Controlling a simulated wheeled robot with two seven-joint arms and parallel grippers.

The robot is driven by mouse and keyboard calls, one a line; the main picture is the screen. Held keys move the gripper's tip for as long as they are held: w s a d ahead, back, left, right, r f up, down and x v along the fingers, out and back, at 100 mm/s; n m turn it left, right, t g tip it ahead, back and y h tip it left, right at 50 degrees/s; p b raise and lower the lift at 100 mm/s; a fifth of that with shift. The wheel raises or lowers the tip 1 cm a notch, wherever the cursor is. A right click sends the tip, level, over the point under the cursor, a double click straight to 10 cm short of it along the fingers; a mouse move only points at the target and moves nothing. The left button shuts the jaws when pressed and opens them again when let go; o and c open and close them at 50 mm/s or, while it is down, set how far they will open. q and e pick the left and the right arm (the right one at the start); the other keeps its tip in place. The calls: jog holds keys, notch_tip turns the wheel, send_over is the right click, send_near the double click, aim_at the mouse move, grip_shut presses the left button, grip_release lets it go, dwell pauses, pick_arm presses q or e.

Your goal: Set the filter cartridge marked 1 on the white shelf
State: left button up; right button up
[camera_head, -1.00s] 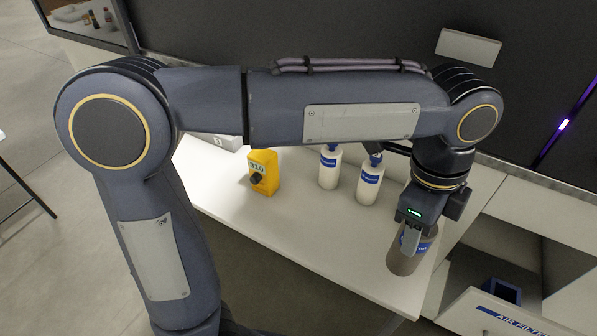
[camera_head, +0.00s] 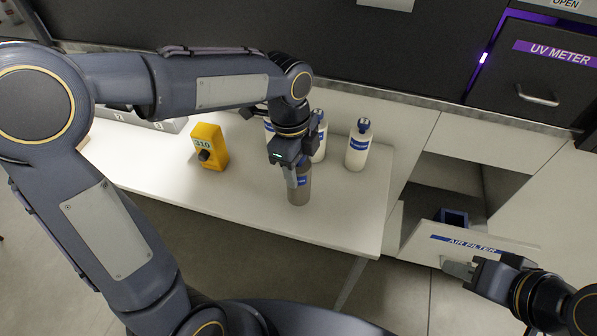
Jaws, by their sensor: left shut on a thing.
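My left gripper (camera_head: 291,172) is shut on a grey bottle (camera_head: 299,190) with a blue label, held upright at the white shelf (camera_head: 250,205); I cannot tell whether its base touches. A blue open-topped frame (camera_head: 453,217), perhaps the filter cartridge, sits in the opened drawer (camera_head: 470,248) labelled AIR FILTER at lower right. No 1 can be read on it. My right gripper (camera_head: 459,269) is at the drawer's front; whether it touches or is shut is unclear.
White bottles (camera_head: 357,147) with blue labels stand at the shelf's back. A yellow device (camera_head: 209,146) marked 310 stands left of the grey bottle. A pale block (camera_head: 175,124) with small marks lies behind, partly hidden by my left arm. The shelf's front is clear.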

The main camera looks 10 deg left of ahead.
pick_arm(q)
jog(key=shift+f, duration=1.5)
jog(key=shift+f, duration=0.2)
jog(key=o, duration=1.4)
jog(key=shift+c, duration=0.2)
jog(key=shift+r, duration=0.15)
